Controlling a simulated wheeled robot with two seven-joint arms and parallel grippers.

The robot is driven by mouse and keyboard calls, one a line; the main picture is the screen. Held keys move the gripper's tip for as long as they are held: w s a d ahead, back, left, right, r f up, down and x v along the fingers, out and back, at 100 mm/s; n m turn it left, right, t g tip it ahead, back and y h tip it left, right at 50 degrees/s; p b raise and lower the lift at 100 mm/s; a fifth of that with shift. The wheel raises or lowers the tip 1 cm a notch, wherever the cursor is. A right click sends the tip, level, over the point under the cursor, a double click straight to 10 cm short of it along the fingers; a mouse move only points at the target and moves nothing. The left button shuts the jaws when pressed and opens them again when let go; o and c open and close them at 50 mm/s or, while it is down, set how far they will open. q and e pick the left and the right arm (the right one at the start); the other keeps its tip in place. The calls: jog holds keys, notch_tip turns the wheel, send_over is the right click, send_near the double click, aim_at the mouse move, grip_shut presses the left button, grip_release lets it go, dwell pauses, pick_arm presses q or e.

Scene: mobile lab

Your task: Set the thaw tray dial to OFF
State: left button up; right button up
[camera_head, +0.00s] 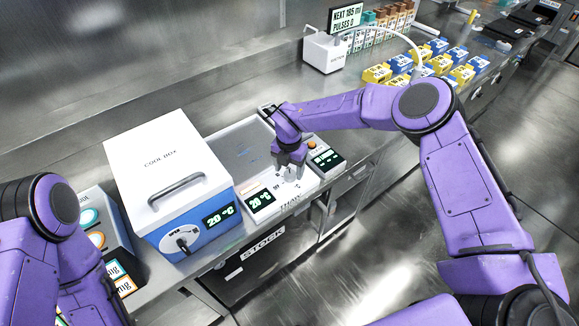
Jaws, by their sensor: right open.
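The thaw tray (235,142) is a pale unit with a grey metal plate, set on the steel counter right of the cool box. Its front panel has a dark display (261,200) reading 20 °C and partly covered THAW lettering. My right gripper (291,174) points down over this front panel, its jaws open around the dial area. The dial is mostly hidden by the gripper, so its setting and any contact cannot be told. My left arm (55,235) shows at the lower left; its gripper is out of view.
The cool box (165,165), with a top handle and its own knob, stands close on the left. A small orange-button unit (325,157) sits just right of the gripper. Yellow and blue boxes (425,62) and a white device (325,53) stand farther back.

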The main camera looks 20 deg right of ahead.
jog(key=shift+f, duration=0.6)
jog(key=shift+d+f, duration=0.15)
jog(key=shift+f, duration=0.2)
pick_arm(q)
jog(key=shift+s+r, duration=0.1)
jog(key=shift+r, duration=0.25)
pick_arm(e)
jog(key=shift+s, duration=0.1)
jog(key=c, duration=1.1)
jog(key=shift+o, duration=0.2)
pick_arm(q)
jog(key=shift+f, duration=0.1)
